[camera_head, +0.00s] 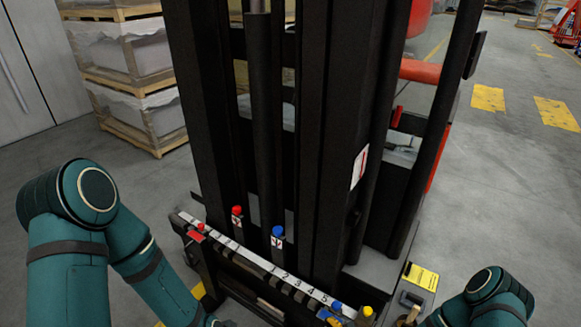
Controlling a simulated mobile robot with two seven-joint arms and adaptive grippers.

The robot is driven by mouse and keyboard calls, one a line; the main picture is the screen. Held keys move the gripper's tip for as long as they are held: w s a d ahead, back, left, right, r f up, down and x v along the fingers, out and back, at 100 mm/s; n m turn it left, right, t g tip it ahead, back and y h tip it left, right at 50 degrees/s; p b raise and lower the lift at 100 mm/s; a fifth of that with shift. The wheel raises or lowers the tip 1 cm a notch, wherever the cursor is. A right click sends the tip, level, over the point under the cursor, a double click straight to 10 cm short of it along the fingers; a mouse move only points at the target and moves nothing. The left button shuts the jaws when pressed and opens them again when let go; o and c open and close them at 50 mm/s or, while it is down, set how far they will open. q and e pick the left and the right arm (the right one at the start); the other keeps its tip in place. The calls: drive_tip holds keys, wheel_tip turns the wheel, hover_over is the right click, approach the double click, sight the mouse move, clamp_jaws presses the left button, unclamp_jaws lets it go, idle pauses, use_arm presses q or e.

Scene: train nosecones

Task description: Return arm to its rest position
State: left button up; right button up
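My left arm (75,245) is teal, bent at the elbow, and comes in at the left. Its forearm (155,280) slopes down to the right and leaves the picture at the bottom edge. My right arm (490,300) shows only as a teal joint in the bottom right corner. Both grippers lie below the bottom edge or are too cut off to make out, so I cannot see whether they hold anything. A black forklift mast (315,130) stands upright between the arms.
A numbered carriage bar (265,265) crosses the mast's front, with a red-topped (237,212) and a blue-topped (277,233) peg behind it. More coloured caps (367,311) sit at its right end. Stacked crates (135,100) stand back left. Open grey floor (500,180) lies right.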

drive_tip(key=s+a+r+n+g+h, duration=0.1)
drive_tip(key=s+a+r+n+g, duration=0.15)
drive_tip(key=s+n+g, duration=0.5)
drive_tip(key=s+a+r+n+g, duration=0.1)
drive_tip(key=s+r+n+g, duration=0.2)
drive_tip(key=s+n+g, duration=0.45)
drive_tip(key=w+d+r+n+t+h, duration=0.4)
drive_tip(key=w+r+n+t+h, duration=0.1)
drive_tip(key=n, duration=0.6)
drive_tip(key=shift+w+t, duration=0.15)
drive_tip(key=shift+t, duration=0.65)
drive_tip(key=shift+d, duration=0.1)
